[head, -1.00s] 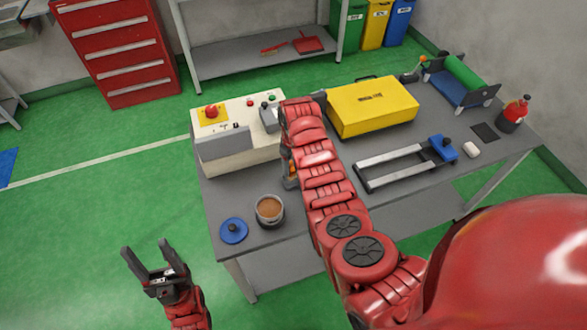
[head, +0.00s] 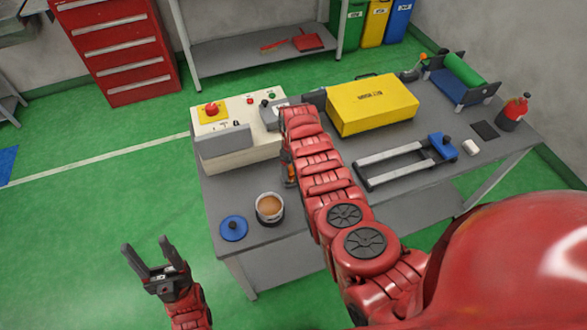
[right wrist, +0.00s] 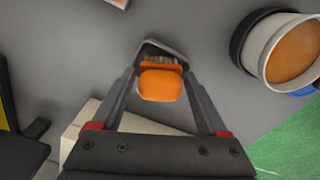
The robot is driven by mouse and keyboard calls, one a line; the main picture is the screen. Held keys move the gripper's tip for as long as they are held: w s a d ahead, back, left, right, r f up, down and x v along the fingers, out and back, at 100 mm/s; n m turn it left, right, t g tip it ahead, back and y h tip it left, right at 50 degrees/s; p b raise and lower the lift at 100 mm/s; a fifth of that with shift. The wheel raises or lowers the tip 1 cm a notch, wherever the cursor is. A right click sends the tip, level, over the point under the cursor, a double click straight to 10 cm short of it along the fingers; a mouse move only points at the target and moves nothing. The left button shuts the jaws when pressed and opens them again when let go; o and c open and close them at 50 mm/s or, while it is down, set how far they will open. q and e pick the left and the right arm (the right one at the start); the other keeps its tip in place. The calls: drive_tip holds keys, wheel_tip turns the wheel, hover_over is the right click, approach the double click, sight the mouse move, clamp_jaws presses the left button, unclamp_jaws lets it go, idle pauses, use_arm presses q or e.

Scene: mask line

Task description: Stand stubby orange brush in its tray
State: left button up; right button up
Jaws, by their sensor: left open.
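The stubby orange brush (right wrist: 160,85) shows between the fingers of my right gripper (right wrist: 161,76) in the right wrist view, its bristles toward the top of the picture. The fingers appear closed against its sides. A dark-rimmed tray (right wrist: 178,52) shows around the bristle end; whether the bristles touch its floor cannot be told. My left gripper (head: 143,244) is open and empty, left of the table over the floor.
A pot with brown contents (head: 269,208) and a blue lid (head: 233,228) stand near the table's front left corner. A control box (head: 238,144) stands behind them, with a yellow case (head: 371,104) to its right. A rail frame (head: 400,163) and a red bottle (head: 514,112) are further right.

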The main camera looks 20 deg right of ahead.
drive_tip(key=shift+o, duration=0.8)
